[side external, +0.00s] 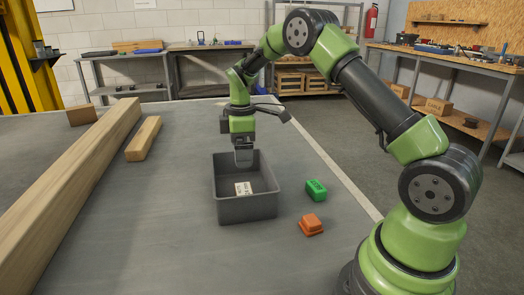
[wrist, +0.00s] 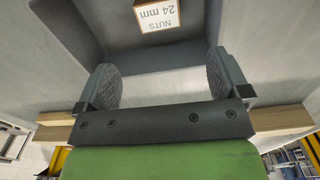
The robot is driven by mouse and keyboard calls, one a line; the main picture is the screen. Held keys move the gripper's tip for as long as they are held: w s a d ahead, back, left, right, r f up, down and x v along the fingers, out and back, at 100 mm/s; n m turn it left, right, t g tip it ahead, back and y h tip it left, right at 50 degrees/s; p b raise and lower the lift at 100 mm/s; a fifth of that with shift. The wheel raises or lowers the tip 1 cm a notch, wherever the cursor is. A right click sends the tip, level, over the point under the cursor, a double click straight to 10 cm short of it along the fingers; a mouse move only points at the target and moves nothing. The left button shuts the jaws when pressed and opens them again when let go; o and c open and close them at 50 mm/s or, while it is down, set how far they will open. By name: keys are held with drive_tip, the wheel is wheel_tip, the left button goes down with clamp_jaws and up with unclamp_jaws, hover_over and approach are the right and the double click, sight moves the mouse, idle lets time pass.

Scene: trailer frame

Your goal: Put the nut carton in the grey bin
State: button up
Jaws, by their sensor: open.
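The grey bin (side external: 246,207) stands on the grey table. The nut carton (side external: 243,188) lies inside it on the floor, its white label facing up. In the wrist view the carton (wrist: 158,14) reads "NUTS 24 mm" and sits near the top edge, partly cut off, inside the bin (wrist: 72,30). My gripper (side external: 244,158) points down at the far side of the bin's opening, above the carton.
A green block (side external: 316,190) and an orange block (side external: 311,225) lie right of the bin. A long timber beam (side external: 75,185), a shorter wooden piece (side external: 144,138) and a small brown block (side external: 81,116) lie to the left.

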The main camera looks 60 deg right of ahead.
drive_tip(key=s+a+r+m+t, duration=0.1)
drive_tip(key=s+a+r+m, duration=0.1)
drive_tip(key=r, duration=0.3)
drive_tip(key=s+a+r+m+t, duration=0.1)
drive_tip(key=s+a+r, duration=0.15)
drive_tip(key=r, duration=0.25)
drive_tip(key=s+a+r+m+t+y, duration=0.1)
drive_tip(key=s+a+r+m+t, duration=0.1)
drive_tip(key=s, duration=0.7)
drive_tip(key=s+a+r+m+t+y, duration=0.1)
drive_tip(key=s+a+r+m+t, duration=0.2)
drive_tip(key=s, duration=0.7)
drive_tip(key=a+r+m, duration=0.2)
drive_tip(key=a+m, duration=0.2)
drive_tip(key=shift+m, duration=0.4)
